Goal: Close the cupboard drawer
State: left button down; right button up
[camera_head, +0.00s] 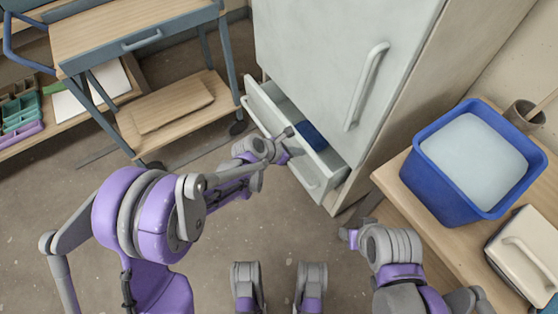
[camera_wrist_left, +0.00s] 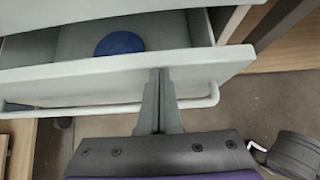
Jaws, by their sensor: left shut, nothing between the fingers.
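The pale grey cupboard (camera_head: 320,55) has its low drawer (camera_head: 266,108) pulled out, and the drawer also shows in the left wrist view (camera_wrist_left: 70,75). A dark blue object (camera_head: 312,135) lies inside it and shows as a rounded shape in the wrist view (camera_wrist_left: 119,43). My left gripper (camera_head: 288,131) is at the outer side of the drawer front. In the wrist view its fingers (camera_wrist_left: 160,76) are together and empty, overlapping the front panel and its bar handle (camera_wrist_left: 205,102); contact is unclear. My right arm is at lower right; its finger state is unclear.
A wooden table (camera_head: 400,178) right of the cupboard carries a blue bucket (camera_head: 440,185) of pale glaze and a cream container (camera_head: 525,255). A wheeled wooden-topped cart (camera_head: 135,25) stands at left. Bare floor (camera_head: 60,200) lies between.

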pick_arm(q)
jog(key=shift+w+d, duration=0.55)
jog(key=shift+d, duration=0.25)
jog(key=shift+w+d, duration=0.55)
jog(key=shift+d, duration=0.25)
jog(key=shift+w+d, duration=0.55)
jog(key=shift+d, duration=0.25)
jog(key=shift+a, duration=0.15)
